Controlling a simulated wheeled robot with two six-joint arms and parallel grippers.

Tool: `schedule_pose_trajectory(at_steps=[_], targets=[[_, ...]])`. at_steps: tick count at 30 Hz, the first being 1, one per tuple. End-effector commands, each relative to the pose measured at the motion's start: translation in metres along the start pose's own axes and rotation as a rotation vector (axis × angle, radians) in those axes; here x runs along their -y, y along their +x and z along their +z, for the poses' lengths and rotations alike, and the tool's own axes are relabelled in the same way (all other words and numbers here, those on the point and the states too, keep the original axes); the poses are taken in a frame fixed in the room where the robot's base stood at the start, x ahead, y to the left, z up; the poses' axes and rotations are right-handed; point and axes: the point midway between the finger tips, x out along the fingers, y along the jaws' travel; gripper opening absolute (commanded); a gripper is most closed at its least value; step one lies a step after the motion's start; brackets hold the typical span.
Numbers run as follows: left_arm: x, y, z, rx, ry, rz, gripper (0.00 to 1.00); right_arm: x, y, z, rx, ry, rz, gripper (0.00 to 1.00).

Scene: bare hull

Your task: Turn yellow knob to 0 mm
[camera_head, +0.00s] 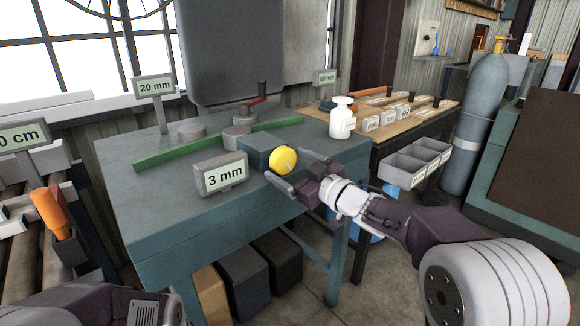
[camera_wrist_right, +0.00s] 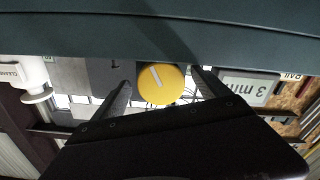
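The yellow knob (camera_head: 283,160) sits on the front of a teal block (camera_head: 256,150) on the workbench. Its pale pointer line shows in the wrist view, where the knob (camera_wrist_right: 161,86) lies between my fingers. My right gripper (camera_head: 285,168) is open at the knob, one finger on each side. In the wrist view narrow gaps seem to show between the fingers and the knob; contact cannot be told for certain. A display beside the knob (camera_head: 222,174) reads "3 mm". My left arm shows at the bottom left; its gripper is out of view.
The teal bench (camera_head: 160,222) carries a green bar (camera_head: 165,157), grey round parts and a "20 mm" sign (camera_head: 154,87). A white bottle (camera_head: 342,118) stands behind my right gripper. Grey bins (camera_head: 416,162) hang at the wooden table to the right. Dark boxes stand under the bench.

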Motion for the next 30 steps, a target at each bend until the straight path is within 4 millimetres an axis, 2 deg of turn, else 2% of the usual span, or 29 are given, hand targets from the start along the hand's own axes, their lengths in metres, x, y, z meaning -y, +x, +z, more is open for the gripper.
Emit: schedule_pose_trajectory(at_steps=[5,8,11,15,18,22,30], targets=[[0.0,-0.002,0.0,0.0,0.0,0.0,0.36,0.0,-0.003,-0.001,0.0,0.001,0.0,0.86],[0.0,-0.007,-0.001,0.0,0.0,0.0,0.36,-0.002,-0.018,-0.003,0.001,0.0,0.003,0.86],[0.0,-0.015,-0.002,0.0,0.0,0.0,0.36,-0.003,-0.043,-0.004,0.002,0.001,0.004,0.86],[0.0,0.002,0.0,0.0,0.0,0.0,0.36,0.001,-0.074,0.005,-0.001,-0.003,0.005,0.86],[0.0,0.018,0.002,0.001,0.0,0.0,0.36,0.001,-0.084,0.006,-0.004,-0.004,0.003,0.86],[0.0,0.021,0.002,0.0,0.0,0.0,0.36,0.001,-0.09,0.002,-0.001,-0.002,0.001,0.86],[0.0,0.019,0.002,0.0,0.0,0.0,0.36,0.0,-0.091,0.0,0.001,0.0,0.0,0.86]])
